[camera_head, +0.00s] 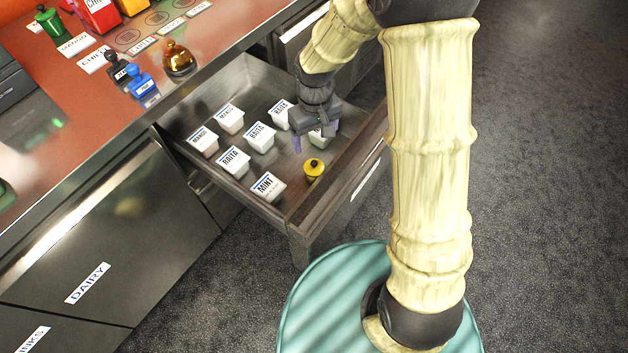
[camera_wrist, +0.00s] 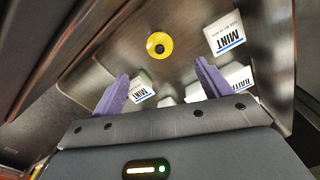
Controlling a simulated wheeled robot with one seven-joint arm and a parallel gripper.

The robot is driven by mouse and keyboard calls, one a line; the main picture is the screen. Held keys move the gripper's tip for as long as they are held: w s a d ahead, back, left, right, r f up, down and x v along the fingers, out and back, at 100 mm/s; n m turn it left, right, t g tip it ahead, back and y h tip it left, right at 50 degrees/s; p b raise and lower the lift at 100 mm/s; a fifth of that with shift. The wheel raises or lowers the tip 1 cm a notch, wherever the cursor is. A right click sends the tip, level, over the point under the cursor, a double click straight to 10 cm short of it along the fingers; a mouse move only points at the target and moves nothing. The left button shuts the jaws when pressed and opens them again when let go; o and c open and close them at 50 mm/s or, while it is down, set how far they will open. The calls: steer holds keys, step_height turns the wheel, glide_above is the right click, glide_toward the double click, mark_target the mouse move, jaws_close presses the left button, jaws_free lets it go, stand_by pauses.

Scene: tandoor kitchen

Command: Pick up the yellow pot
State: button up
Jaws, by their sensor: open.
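In the wrist view the yellow pot (camera_wrist: 159,46) shows from above, beyond my fingertips. My gripper (camera_head: 316,140) is inside or just above the drawer, behind the pot, and apart from it. In the wrist view my gripper's two purple fingers (camera_wrist: 160,75) are spread with a gap between them, and nothing is held. A white tub marked MINT (camera_wrist: 141,87) lies just beyond the gap between the fingers, partly hidden by one.
The open drawer (camera_head: 295,213) also holds several white tubs, among them RAITA (camera_head: 234,160) and MINT (camera_head: 268,186). Bare floor lies at right.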

mark_target(315, 165)
stand_by(0.3)
step_height(315, 165, down, 12)
steer(key=b, duration=0.3)
steer(key=shift+r, duration=0.1)
steer(key=shift+w+f, duration=0.1)
steer(key=shift+f, duration=0.15)
steer(key=f, duration=0.1)
steer(key=f+b, duration=0.1)
steer(key=f, duration=0.3)
steer(key=shift+w+a+b, duration=0.1)
steer(key=shift+w+b, duration=0.3)
steer(key=shift+c, duration=0.3)
steer(key=c, duration=1.2)
